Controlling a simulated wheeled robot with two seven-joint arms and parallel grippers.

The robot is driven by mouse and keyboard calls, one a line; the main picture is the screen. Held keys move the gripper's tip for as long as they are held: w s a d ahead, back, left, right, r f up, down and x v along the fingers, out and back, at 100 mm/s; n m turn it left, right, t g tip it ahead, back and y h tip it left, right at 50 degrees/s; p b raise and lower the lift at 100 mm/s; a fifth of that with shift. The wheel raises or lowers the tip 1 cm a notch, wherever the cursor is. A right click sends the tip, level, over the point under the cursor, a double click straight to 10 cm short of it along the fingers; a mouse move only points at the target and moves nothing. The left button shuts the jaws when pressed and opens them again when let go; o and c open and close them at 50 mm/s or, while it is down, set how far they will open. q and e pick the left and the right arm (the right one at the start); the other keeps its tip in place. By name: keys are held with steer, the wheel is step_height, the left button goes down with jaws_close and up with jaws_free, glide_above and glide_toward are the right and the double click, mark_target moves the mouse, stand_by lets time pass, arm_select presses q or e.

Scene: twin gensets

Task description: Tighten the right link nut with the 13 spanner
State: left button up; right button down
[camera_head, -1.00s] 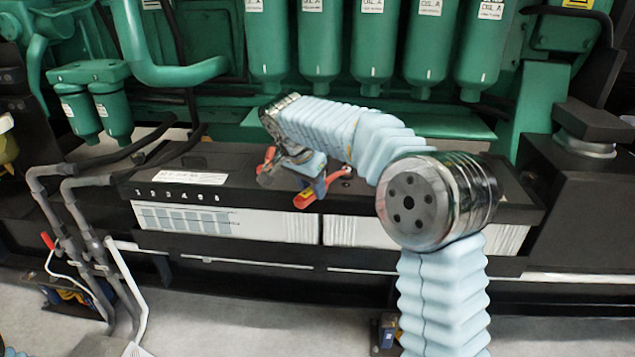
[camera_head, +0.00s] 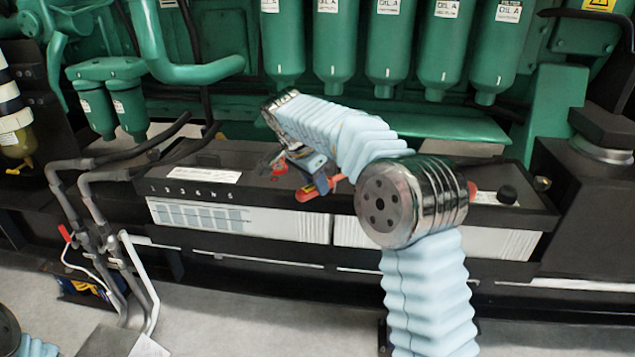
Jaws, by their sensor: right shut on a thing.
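My right gripper (camera_head: 306,178) is low over the black top of the left battery (camera_head: 225,165), near its right end. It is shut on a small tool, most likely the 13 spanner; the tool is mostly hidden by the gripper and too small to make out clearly. Red parts (camera_head: 336,181) show close beside the fingers, near where the two batteries meet. The right link nut cannot be made out. My right forearm and wrist hide part of the right battery (camera_head: 507,210). My left gripper is out of view; only a piece of my left arm shows at the bottom left.
Green filter canisters (camera_head: 390,50) hang from the green engine behind the batteries. A black post (camera_head: 600,200) stands at the right. The grey floor in front is largely clear.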

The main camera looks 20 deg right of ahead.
steer(key=shift+w+a+m+g, duration=0.2)
steer(key=shift+w+m+g, duration=0.1)
steer(key=shift+w+m, duration=0.6)
steer(key=shift+w, duration=0.15)
steer(key=shift+w+a+m+g, duration=0.1)
steer(key=shift+w+m+g, duration=0.3)
steer(key=shift+w+m, duration=0.55)
steer(key=shift+w, duration=0.15)
steer(key=shift+s+n+b, duration=0.25)
steer(key=shift+n+b, duration=0.1)
steer(key=shift+b, duration=0.2)
steer(key=shift+s, duration=0.1)
